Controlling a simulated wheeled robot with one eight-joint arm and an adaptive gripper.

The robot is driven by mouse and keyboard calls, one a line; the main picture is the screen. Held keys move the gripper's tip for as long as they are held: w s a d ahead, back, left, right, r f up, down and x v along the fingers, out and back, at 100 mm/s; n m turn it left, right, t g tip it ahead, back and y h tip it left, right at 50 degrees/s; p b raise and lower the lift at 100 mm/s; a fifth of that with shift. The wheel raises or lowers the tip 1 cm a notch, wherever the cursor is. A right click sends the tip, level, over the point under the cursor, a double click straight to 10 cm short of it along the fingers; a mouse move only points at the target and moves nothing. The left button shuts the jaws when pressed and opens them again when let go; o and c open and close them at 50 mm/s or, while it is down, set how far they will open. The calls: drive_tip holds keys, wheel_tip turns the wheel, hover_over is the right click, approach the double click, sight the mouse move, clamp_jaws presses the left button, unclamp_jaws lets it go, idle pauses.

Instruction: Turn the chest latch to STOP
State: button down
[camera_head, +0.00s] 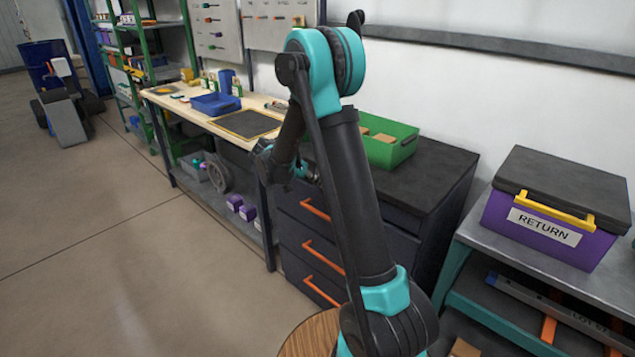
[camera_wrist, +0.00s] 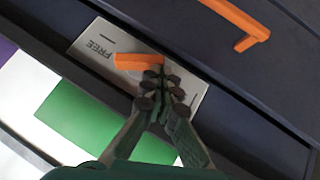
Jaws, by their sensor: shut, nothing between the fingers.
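The chest (camera_head: 296,240) is a dark drawer cabinet with orange handles. In the wrist view a light metal plate (camera_wrist: 92,38) on its dark face carries the word FREE. The orange latch lever (camera_wrist: 138,62) lies across this plate, its free end beside FREE. No STOP mark is readable; my fingers cover part of the plate. My gripper (camera_wrist: 162,86) is shut and empty, its tips at the lever's right end. I cannot tell if they touch it. In the head view my gripper (camera_head: 292,176) is small beside the chest's upper part, and the latch is hidden.
An orange drawer handle (camera_wrist: 240,24) is near the plate. A green bin (camera_head: 388,142) sits on the chest. A workbench (camera_head: 167,101) stands left of the chest. A purple RETURN box (camera_head: 540,233) sits on a cart at right.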

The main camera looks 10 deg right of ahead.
drive_tip(key=shift+w+f, duration=0.1)
drive_tip(key=shift+f, duration=1.35)
idle(0.8)
